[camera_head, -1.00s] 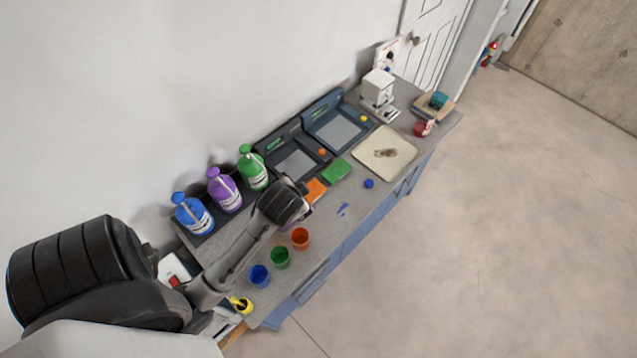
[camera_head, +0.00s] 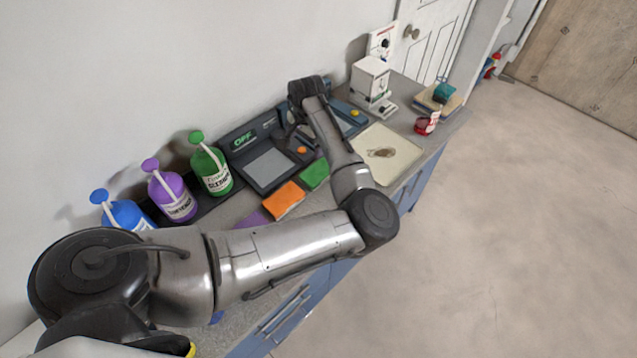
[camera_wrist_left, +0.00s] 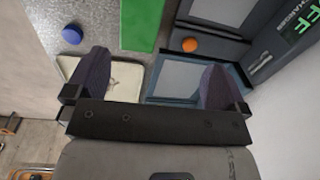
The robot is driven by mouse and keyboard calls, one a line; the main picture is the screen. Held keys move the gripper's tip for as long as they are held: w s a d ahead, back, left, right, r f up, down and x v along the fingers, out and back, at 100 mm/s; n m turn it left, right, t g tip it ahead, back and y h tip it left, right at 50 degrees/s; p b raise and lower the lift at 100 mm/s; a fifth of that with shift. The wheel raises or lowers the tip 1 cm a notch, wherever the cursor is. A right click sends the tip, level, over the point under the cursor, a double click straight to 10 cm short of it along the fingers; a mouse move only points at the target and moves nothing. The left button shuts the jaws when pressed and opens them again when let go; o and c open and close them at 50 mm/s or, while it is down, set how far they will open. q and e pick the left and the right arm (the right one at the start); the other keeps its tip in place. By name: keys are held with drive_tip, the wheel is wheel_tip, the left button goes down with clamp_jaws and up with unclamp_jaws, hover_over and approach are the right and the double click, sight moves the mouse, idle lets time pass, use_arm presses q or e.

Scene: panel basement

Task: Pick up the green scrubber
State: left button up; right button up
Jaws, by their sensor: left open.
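The green scrubber (camera_head: 315,174) lies flat on the grey worktop, beside the orange scrubber (camera_head: 284,200) and partly bordered by my left forearm in the head view. In the left wrist view, the green scrubber (camera_wrist_left: 140,22) is at the top, beyond the fingers and apart from them. My left gripper (camera_head: 285,134) hangs over the dark scale-like devices, up and left of the green scrubber in the head view. In the left wrist view its two dark fingers (camera_wrist_left: 155,76) are spread wide with nothing between them. My right gripper is out of view.
Blue, purple (camera_head: 173,198) and green (camera_head: 211,172) bottles stand along the wall. A dark device (camera_head: 240,142) reads OFF. A cream tray (camera_head: 400,150) lies right of the scrubber. A purple scrubber (camera_head: 253,219) is partly hidden by my arm. A blue ball (camera_wrist_left: 72,35) lies near the tray.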

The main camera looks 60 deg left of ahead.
sight(314, 174)
use_arm(q)
drive_tip(key=shift+m+h, duration=0.3)
drive_tip(key=shift+h, duration=0.1)
drive_tip(key=f, duration=0.3)
drive_tip(key=w+d+f+b, duration=0.1)
drive_tip(key=f, duration=0.2)
drive_tip(key=f+b, duration=0.1)
drive_tip(key=f, duration=0.2)
drive_tip(key=shift+w+d+f, duration=0.15)
drive_tip(key=shift+w+f, duration=0.05)
drive_tip(key=shift+f, duration=0.05)
drive_tip(key=shift+d+f+b, duration=0.1)
drive_tip(key=shift+f+b, duration=0.45)
drive_tip(key=shift+f, duration=2.1)
drive_tip(key=shift+w, duration=0.1)
drive_tip(key=shift+c, duration=0.2)
drive_tip(key=c, duration=1)
drive_tip(key=shift+r, duration=0.15)
